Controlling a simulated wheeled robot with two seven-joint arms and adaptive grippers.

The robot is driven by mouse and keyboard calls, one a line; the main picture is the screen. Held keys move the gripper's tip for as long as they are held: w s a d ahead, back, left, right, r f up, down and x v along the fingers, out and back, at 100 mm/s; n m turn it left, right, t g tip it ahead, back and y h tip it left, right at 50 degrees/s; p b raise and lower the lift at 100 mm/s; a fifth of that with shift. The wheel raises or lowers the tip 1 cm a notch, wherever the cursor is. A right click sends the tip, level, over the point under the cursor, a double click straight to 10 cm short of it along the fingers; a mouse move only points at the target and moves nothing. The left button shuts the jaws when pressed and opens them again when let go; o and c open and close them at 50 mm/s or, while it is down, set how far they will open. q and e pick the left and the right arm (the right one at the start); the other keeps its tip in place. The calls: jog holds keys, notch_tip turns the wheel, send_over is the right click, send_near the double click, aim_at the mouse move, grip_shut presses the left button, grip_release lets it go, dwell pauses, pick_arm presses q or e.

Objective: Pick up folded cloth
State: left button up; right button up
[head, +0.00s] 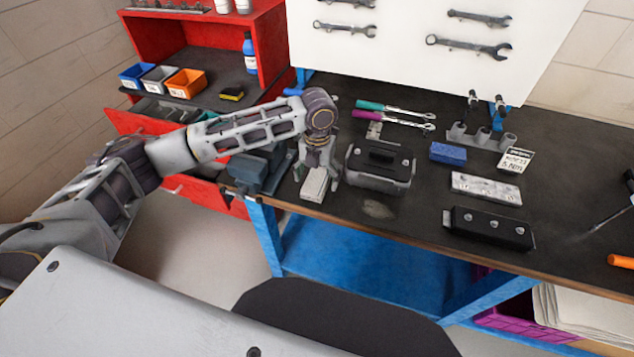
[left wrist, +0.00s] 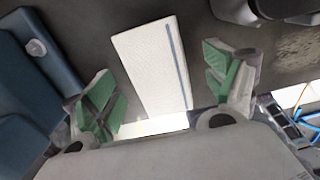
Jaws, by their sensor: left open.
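The folded cloth (head: 314,185) is a small white block with a stripe along one edge, lying on the dark bench top near its front edge. It also shows in the left wrist view (left wrist: 152,68), with a blue-grey stripe along its right side. My left gripper (head: 318,167) points down over the cloth. In the left wrist view its two green-padded fingers (left wrist: 168,88) are apart, one on each side of the cloth's near end, with gaps between. I cannot tell how high the fingertips are above the bench. My right gripper is not in view.
A blue-grey vise (head: 258,170) stands close left of the cloth, and a dark case (head: 381,167) close right. Two ratchets (head: 396,112), a blue box (head: 448,153) and a black block (head: 490,228) lie farther right. A red cabinet (head: 270,45) stands behind left.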

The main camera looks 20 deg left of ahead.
pick_arm(q)
jog(key=shift+f, duration=0.5)
jog(key=shift+c, duration=0.5)
jog(key=c, duration=0.9)
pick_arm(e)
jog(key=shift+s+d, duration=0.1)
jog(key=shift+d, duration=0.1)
